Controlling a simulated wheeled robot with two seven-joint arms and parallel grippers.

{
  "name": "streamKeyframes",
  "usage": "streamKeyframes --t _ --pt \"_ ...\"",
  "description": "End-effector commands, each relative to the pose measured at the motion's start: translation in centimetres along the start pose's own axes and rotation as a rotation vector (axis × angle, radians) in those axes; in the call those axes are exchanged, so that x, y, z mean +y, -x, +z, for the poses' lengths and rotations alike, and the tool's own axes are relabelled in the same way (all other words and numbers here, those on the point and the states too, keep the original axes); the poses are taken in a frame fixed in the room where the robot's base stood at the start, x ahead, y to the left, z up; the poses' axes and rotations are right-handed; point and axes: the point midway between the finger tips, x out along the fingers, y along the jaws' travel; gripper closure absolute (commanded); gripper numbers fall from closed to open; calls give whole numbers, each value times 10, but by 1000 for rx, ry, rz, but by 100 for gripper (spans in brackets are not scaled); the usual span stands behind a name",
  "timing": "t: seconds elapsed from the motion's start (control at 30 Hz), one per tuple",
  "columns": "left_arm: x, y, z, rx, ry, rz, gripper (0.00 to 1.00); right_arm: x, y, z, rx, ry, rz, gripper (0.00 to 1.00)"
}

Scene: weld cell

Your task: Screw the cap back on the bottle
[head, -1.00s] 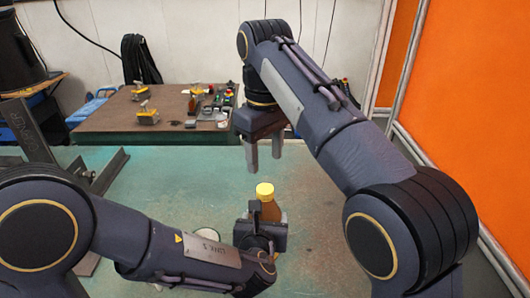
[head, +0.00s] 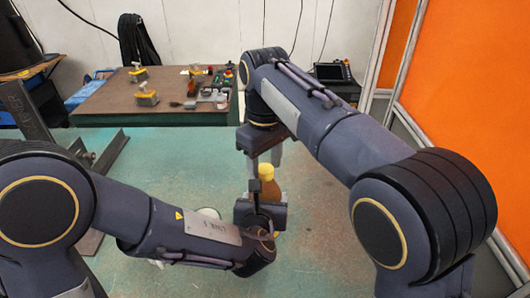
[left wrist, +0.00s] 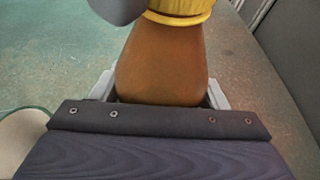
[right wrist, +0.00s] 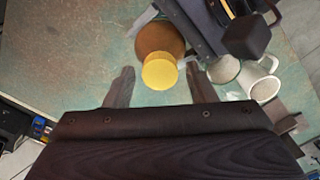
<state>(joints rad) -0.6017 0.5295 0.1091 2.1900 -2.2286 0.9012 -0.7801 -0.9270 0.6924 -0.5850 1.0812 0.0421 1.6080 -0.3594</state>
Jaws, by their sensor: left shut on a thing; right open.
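The brown bottle (head: 270,188) stands upright in my left gripper (head: 262,215), which is shut on its body; the bottle fills the space between the fingers in the left wrist view (left wrist: 160,65). The yellow cap (head: 266,172) sits on top of the bottle; I cannot tell how tightly. It also shows in the right wrist view (right wrist: 160,72). My right gripper (head: 265,165) is open and points down at the cap. In the right wrist view its fingers (right wrist: 160,88) stand apart on either side of the cap, and I see gaps between them and it.
Pale cups (right wrist: 258,82) stand close to the bottle, partly hidden by my left arm in the head view. A brown table (head: 150,112) at the back holds yellow clamps and tools. An orange panel (head: 455,85) bounds the right. The green surface (head: 325,215) is clear right of the bottle.

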Motion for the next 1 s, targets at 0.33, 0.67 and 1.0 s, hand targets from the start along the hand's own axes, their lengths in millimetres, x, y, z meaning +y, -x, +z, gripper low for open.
streamKeyframes --t 0.33,0.67,1.0 --pt "0 0 0 -1 0 0 96 0 -1 0 0 0 0 58" --pt "0 0 0 -1 0 0 96 0 -1 0 0 0 0 95" --pt "0 0 0 -1 0 0 96 0 -1 0 0 0 0 42"
